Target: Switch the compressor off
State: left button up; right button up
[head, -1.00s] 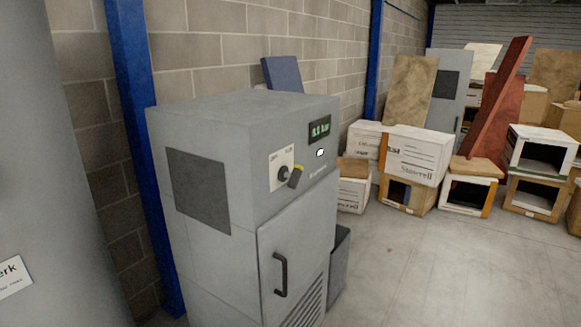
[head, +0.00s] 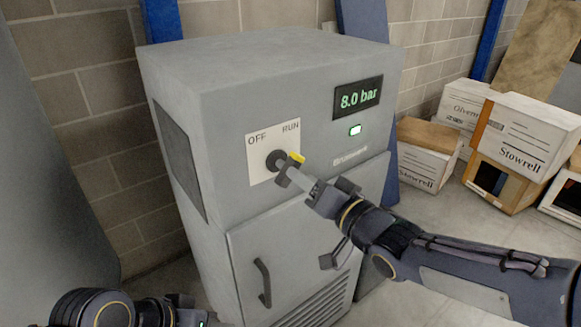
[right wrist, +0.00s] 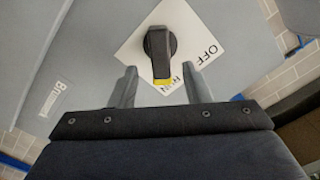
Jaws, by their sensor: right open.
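The grey compressor cabinet (head: 280,75) stands against the wall. On its front is a white plate (head: 257,140) marked OFF and RUN, with a black rotary switch (head: 275,160). The switch's yellow-tipped pointer is turned toward RUN; it also shows in the right wrist view (right wrist: 160,45). My right gripper (head: 287,176) is open at the switch. In the right wrist view its fingers (right wrist: 159,76) stand either side of the yellow tip, with gaps visible. My left gripper (head: 190,312) is low at the bottom edge, partly cut off, its jaws unclear.
The display (head: 358,98) reads 8.0 bar, above a lit green lamp (head: 355,130). A door with a black handle (head: 263,283) is below the switch. White and brown boxes (head: 525,135) stand at the right on the floor. A blue post (head: 161,20) stands behind the cabinet.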

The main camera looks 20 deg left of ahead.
aim_at(289, 165)
jog(key=x, duration=0.4)
jog(key=shift+a+p, duration=0.2)
jog(key=shift+p, duration=0.2)
jog(key=shift+w+a, duration=0.5)
grip_shut()
